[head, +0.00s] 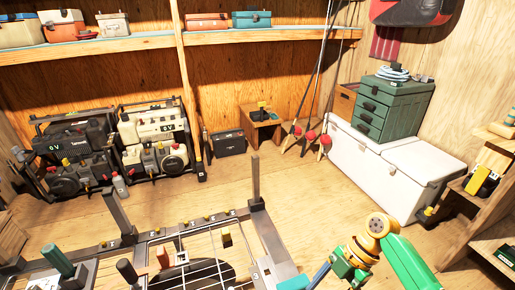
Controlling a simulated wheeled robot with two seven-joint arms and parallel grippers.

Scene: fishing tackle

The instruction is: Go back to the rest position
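Neither of my grippers can be made out in the head view. No arm of mine is clearly seen coming in from the left. At the lower right, a green and gold object (376,226) with a round, dotted gold head stands close to the camera, cut off by the bottom edge.
A grey metal frame (275,245) with upright posts and a wire grid fills the bottom. Behind it lies clear wooden floor. Two generators (70,150) (155,140) stand at the left. A white chest (385,170) carries a green drawer box (395,105).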

